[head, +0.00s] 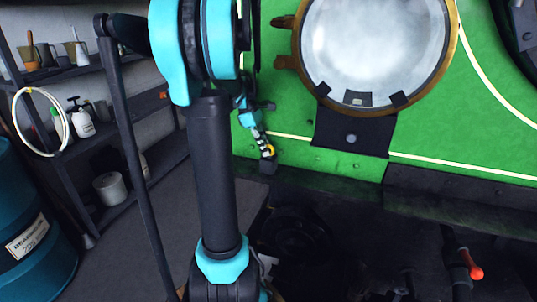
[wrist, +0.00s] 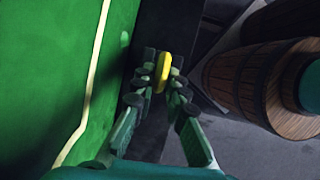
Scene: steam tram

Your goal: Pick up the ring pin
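The ring pin shows as a yellow ring (wrist: 163,72) in the middle of the wrist view. It is seen nearly edge-on, against a dark surface beside the green panel. My gripper (wrist: 162,70) has one finger on each side of it, and the fingertips appear to press on it. In the head view, my gripper (head: 265,148) is low against the green panel, with the yellow ring (head: 270,151) at its tips. The rest of the pin below the ring is hidden.
The green tram panel (head: 300,155) with a round brass-rimmed window (head: 375,45) stands behind my gripper. A wooden barrel (wrist: 265,85) is at the right in the wrist view. A shelf and a blue drum (head: 30,230) stand at the left. A red-tipped lever (head: 472,265) is at lower right.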

